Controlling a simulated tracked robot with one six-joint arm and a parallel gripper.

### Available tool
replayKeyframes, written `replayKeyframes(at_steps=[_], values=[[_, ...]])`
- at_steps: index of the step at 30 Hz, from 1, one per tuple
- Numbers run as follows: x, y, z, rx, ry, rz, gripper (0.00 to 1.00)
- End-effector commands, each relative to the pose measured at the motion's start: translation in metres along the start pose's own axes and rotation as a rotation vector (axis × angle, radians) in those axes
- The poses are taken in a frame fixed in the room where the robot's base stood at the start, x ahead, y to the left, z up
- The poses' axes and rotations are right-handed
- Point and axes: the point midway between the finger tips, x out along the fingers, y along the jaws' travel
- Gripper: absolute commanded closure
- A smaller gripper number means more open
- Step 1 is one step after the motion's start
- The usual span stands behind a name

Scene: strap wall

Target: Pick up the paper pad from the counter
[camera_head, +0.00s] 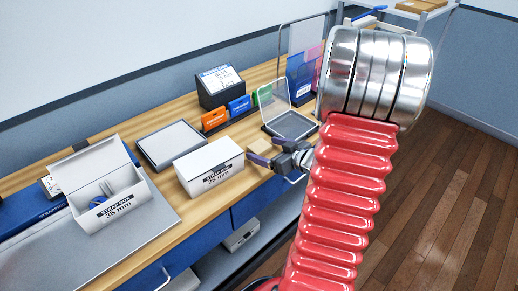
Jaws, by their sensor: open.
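A flat white rectangle in a dark frame (171,144) lies further left and could also be a pad; I cannot tell for sure which is the paper pad. My gripper (263,149) has purple fingers, spread apart and pointing left at the tan block. The fingertips are close to the block, but I cannot tell whether they touch it. My red ribbed arm hides the counter's right end.
The closed strap box (209,167) stands just left of my gripper. An open strap box (104,195) sits on a grey mat. A clear-lidded case (290,124), coloured card holders (239,106) and a display (220,87) stand behind. The floor at right is clear.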

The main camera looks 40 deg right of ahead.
Motion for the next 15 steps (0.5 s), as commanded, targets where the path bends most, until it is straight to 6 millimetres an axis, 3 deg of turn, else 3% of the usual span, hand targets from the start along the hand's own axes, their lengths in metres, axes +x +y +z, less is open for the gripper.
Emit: replayKeyframes(at_steps=[5, 15], values=[[0.0142, 0.0001, 0.0002, 0.000, 0.000, 0.001, 0.19], [0.0146, 0.0005, 0.0000, 0.000, 0.000, 0.003, 0.19]])
